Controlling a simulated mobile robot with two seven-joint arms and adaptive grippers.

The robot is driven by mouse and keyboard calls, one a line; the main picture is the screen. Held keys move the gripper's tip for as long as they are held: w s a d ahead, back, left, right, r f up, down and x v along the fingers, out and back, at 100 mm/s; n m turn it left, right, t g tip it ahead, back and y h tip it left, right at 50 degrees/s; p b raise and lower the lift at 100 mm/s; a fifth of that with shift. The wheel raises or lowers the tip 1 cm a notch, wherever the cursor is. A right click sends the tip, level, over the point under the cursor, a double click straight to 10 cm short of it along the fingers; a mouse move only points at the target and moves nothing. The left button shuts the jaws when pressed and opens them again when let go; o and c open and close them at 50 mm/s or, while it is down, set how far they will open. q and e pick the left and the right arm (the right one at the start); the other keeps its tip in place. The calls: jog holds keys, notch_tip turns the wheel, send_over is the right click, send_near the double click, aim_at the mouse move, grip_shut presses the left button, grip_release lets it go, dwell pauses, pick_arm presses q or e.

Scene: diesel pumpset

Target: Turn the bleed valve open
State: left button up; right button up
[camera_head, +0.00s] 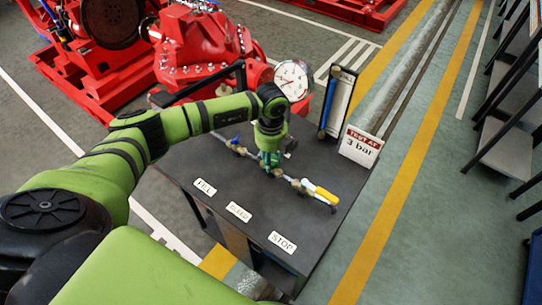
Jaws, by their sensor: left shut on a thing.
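A dark bench (215,172) carries a pipe with several valves. The bleed valve (277,171) sits on the middle of the pipe, in line with the middle label (238,212), which seems to read BLEED. My left gripper (270,157) reaches down from above and is shut on the bleed valve's green handle. The gripper and wrist hide much of the handle, so its exact angle is unclear. A blue-handled valve (235,141) is to the left and a yellow-handled valve (326,194) to the right. My right gripper is out of view.
FILL (205,187) and STOP (282,242) labels lie on the bench. A round gauge (292,80), a tall sight tube panel (337,103) and a "TEST AT 3 bar" sign (360,145) stand at the back. Red pump machinery (200,45) is behind. Shelving (507,150) is at right.

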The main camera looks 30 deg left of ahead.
pick_arm(q)
jog(key=shift+w+a+r+n, duration=0.15)
jog(key=shift+w+r+n, duration=0.15)
jog(key=shift+n, duration=0.2)
jog(key=shift+a, duration=0.1)
jog(key=o, duration=1.2)
jog(key=shift+c, duration=0.2)
jog(key=shift+f, duration=0.2)
notch_tip(320, 180, up, 12)
jog(key=shift+s, duration=0.1)
